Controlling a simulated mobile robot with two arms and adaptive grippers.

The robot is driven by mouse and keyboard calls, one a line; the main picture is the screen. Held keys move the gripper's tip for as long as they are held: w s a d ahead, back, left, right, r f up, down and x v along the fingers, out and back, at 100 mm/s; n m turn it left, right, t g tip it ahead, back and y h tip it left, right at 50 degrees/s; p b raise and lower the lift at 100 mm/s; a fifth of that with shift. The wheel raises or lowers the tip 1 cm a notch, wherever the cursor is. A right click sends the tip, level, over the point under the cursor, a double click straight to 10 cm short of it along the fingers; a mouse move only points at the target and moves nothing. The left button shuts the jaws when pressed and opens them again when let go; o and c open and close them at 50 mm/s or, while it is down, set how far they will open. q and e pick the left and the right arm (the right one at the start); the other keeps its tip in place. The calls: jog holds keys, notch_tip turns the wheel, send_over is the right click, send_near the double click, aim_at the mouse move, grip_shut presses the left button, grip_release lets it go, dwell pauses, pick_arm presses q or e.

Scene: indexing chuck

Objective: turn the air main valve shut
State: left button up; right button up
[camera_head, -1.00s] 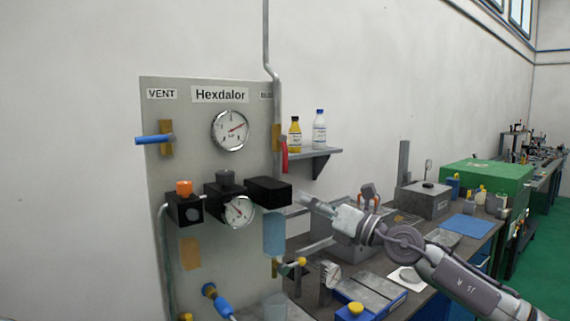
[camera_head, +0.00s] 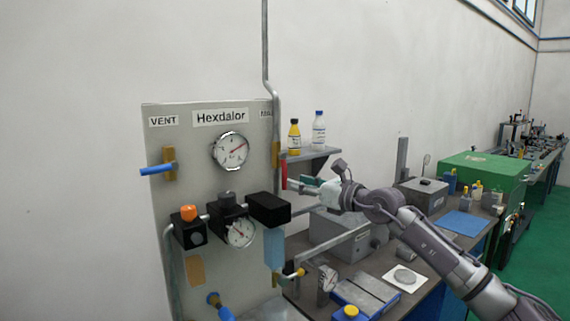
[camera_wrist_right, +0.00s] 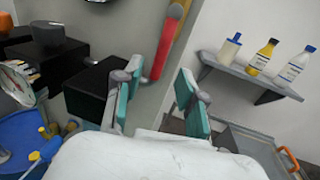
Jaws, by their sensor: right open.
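The red lever handle (camera_head: 284,174) hangs down at the right edge of the grey Hexdalor panel (camera_head: 185,137), below a brass-coloured valve body and a partly cut-off label. In the right wrist view the red handle (camera_wrist_right: 166,50) stands ahead of my right gripper, seen above and between its teal finger pads. My right gripper (camera_head: 301,183) is open and empty, just right of the handle's lower end; contact cannot be told. It also shows in the right wrist view (camera_wrist_right: 158,92). My left gripper is not in view.
A black box (camera_head: 268,208) juts from the panel just below left of my right gripper. A shelf (camera_head: 308,154) with bottles is close above it. The blue vent lever (camera_head: 157,171) is at the panel's left. A workbench (camera_head: 375,262) with equipment lies below right.

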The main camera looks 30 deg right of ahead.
aim_at(285, 179)
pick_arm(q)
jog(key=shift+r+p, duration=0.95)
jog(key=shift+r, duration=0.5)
pick_arm(e)
jog(key=shift+x, duration=2.85)
jog(key=shift+f, duration=0.1)
grip_shut()
